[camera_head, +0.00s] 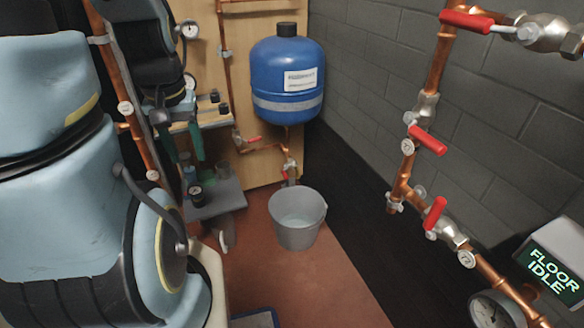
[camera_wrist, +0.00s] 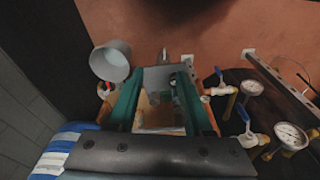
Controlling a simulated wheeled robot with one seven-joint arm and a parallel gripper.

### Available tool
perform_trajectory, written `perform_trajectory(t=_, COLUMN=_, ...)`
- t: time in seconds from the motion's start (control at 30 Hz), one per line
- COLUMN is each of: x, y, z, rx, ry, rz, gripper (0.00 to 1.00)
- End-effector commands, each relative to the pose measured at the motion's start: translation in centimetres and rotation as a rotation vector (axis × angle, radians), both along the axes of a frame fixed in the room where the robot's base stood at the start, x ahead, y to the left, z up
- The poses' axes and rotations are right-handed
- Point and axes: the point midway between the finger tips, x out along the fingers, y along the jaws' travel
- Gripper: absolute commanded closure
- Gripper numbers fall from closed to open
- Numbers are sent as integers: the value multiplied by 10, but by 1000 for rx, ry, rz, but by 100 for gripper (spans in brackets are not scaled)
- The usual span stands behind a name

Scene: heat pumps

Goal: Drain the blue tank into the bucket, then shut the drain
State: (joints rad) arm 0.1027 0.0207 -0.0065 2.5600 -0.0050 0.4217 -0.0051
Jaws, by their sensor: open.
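The blue tank (camera_head: 287,85) hangs on the wooden panel in the head view, with a dark cap and a white label. Copper pipe runs below it, with a red valve handle (camera_head: 254,140) to the left and a metal drain fitting (camera_head: 289,166) lower down. The grey bucket (camera_head: 297,234) stands on the floor just below and in front of this fitting. Its inside looks pale; I cannot tell how much liquid it holds. The bucket also shows upper left in the wrist view (camera_wrist: 110,62). My gripper (camera_wrist: 157,88) has its green fingers apart, with nothing between them, left of the pipework.
Copper pipes with several red handles (camera_head: 428,140) run along the right block wall. A display reading FLOOR IDLE (camera_head: 553,271) is at lower right. Blue-handled valves (camera_wrist: 243,122) and gauges (camera_wrist: 290,136) are right in the wrist view. Reddish floor (camera_head: 290,285) in front of the bucket is clear.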

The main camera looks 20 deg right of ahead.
Motion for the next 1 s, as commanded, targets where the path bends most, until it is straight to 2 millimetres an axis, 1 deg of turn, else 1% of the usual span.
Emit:
perform_trajectory(t=0.17, x=0, y=0, z=0, rx=0, ry=0, rz=0, gripper=49)
perform_trajectory(t=0.23, x=4, y=0, z=-4, rx=0, ry=-6, rz=1, gripper=49)
perform_trajectory(t=0.27, x=7, y=-1, z=-8, rx=1, ry=-12, rz=2, gripper=49)
perform_trajectory(t=0.37, x=30, y=-4, z=-30, rx=0, ry=-54, rz=8, gripper=49)
perform_trajectory(t=0.47, x=66, y=-12, z=-65, rx=-18, ry=-129, rz=18, gripper=49)
perform_trajectory(t=0.5, x=83, y=-18, z=-82, rx=-34, ry=-164, rz=20, gripper=49)
perform_trajectory(t=0.57, x=107, y=-27, z=-106, rx=-67, ry=-218, rz=27, gripper=49)
perform_trajectory(t=0.6, x=121, y=-35, z=-122, rx=-93, ry=-251, rz=31, gripper=49)
perform_trajectory(t=0.67, x=142, y=-47, z=-146, rx=-142, ry=-300, rz=40, gripper=49)
perform_trajectory(t=0.7, x=154, y=-57, z=-162, rx=-181, ry=-331, rz=46, gripper=49)
perform_trajectory(t=0.83, x=187, y=-89, z=-213, rx=-328, ry=-421, rz=79, gripper=49)
perform_trajectory(t=0.9, x=199, y=-108, z=-239, rx=-423, ry=-462, rz=104, gripper=49)
perform_trajectory(t=1.0, x=213, y=-135, z=-274, rx=-571, ry=-512, rz=151, gripper=49)
